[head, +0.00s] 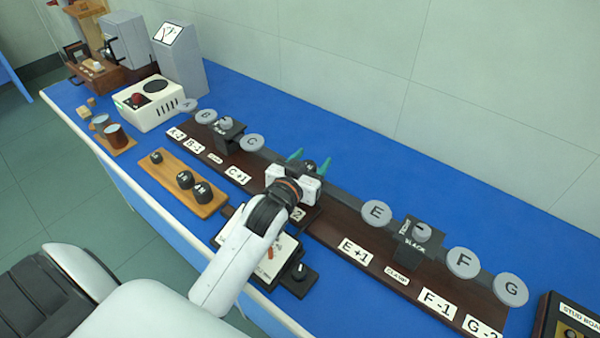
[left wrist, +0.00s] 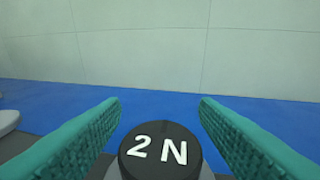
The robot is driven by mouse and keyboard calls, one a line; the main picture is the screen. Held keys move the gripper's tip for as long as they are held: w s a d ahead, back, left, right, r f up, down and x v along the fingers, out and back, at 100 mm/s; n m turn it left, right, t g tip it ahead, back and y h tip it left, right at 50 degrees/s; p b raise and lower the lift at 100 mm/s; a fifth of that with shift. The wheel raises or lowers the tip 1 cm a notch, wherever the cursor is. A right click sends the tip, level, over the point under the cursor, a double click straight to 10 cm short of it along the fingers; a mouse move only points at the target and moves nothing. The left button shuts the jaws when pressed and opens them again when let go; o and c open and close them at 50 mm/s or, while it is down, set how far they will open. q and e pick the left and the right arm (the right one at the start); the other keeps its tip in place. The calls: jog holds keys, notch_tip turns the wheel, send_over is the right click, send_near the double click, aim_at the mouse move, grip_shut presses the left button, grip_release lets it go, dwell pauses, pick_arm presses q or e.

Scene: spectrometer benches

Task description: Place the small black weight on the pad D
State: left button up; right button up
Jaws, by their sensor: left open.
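A black weight marked 2 N (left wrist: 160,152) stands upright between the spread teal fingers of my left gripper (left wrist: 160,110), with a gap on each side. A sliver of grey disc shows under it. In the head view the black weight (head: 309,167) shows between the fingers of my left gripper (head: 308,160), over the beam between pads C (head: 252,142) and E (head: 376,213). My gripper and wrist hide most of that spot, and no letter D can be read. My right gripper is not in view.
Several black weights stand on a wooden tray (head: 173,180) at the bench's near side. Pads F (head: 463,262) and G (head: 510,288) lie to the right, with a black clamp (head: 418,247) beside E. The blue bench top (head: 350,150) behind the beam is clear.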

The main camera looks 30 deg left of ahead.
pick_arm(q)
jog(key=s+r+b, duration=0.1)
jog(key=s, duration=1)
jog(key=shift+s+d+r, duration=0.2)
jog(key=shift+d+r, duration=0.1)
jog(key=shift+r, duration=0.05)
